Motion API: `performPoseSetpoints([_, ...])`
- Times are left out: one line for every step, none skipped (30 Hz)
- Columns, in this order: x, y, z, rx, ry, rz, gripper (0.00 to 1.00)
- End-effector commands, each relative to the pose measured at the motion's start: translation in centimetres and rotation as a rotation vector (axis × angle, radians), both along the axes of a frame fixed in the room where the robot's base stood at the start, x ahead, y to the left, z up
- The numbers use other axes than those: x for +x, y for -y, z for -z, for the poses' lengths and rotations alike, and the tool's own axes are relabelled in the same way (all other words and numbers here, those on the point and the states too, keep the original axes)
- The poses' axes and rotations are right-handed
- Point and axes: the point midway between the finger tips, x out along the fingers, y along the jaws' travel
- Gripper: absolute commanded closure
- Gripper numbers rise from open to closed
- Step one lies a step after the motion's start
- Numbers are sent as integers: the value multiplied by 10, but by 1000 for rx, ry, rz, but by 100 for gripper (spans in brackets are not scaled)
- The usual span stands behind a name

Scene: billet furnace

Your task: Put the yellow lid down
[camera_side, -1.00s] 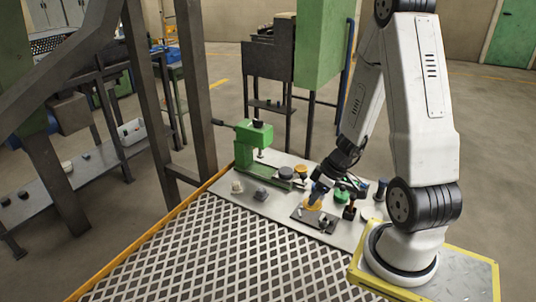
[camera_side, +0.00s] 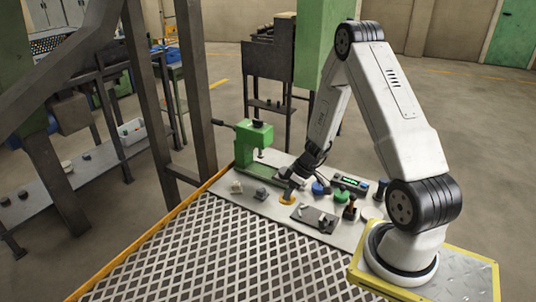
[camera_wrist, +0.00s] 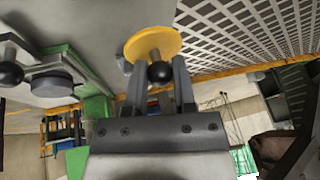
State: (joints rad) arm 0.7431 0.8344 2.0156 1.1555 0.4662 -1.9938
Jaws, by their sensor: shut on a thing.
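The yellow lid (camera_side: 287,198) is a round disc at the tip of my gripper (camera_side: 290,187) in the side view, low over the metal worktop near its mesh edge. In the wrist view the yellow lid (camera_wrist: 152,44) has a black ball knob, which sits between the fingers of my gripper (camera_wrist: 160,80). The fingers are shut on this knob. I cannot tell whether the lid touches the worktop.
A green press (camera_side: 253,148) stands at the back left of the worktop. A dark plate (camera_side: 314,218) lies right of the lid, with a blue round piece (camera_side: 318,188) and green piece (camera_side: 341,195) behind it. A small grey block (camera_side: 261,194) is to the left.

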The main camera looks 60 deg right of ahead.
Motion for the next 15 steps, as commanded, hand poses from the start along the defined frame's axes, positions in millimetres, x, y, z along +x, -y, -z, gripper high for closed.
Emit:
performPoseSetpoints([4, 1, 7, 2, -1, -1, 100])
performPoseSetpoints([6, 3, 9, 1, -1, -1, 100])
performPoseSetpoints([9, 4, 13, 1, -1, -1, 100])
performPoseSetpoints([11, 5, 15, 1, -1, -1, 100])
performPoseSetpoints([13, 6, 17, 0, 0, 0, 100])
performPoseSetpoints([14, 7, 20, 0, 0, 1, 100])
performPoseSetpoints([15, 7, 21, 0, 0, 1, 100])
performPoseSetpoints([16, 8, 22, 0, 0, 1, 100])
performPoseSetpoints([17, 9, 23, 0, 1, 1, 100])
performPoseSetpoints([18, 9, 24, 0, 1, 1, 100])
performPoseSetpoints([18, 9, 24, 0, 1, 1, 100])
performPoseSetpoints([18, 9, 24, 0, 1, 1, 100])
performPoseSetpoints([18, 9, 24, 0, 1, 1, 100])
performPoseSetpoints([18, 9, 24, 0, 1, 1, 100])
performPoseSetpoints([18, 9, 24, 0, 1, 1, 100])
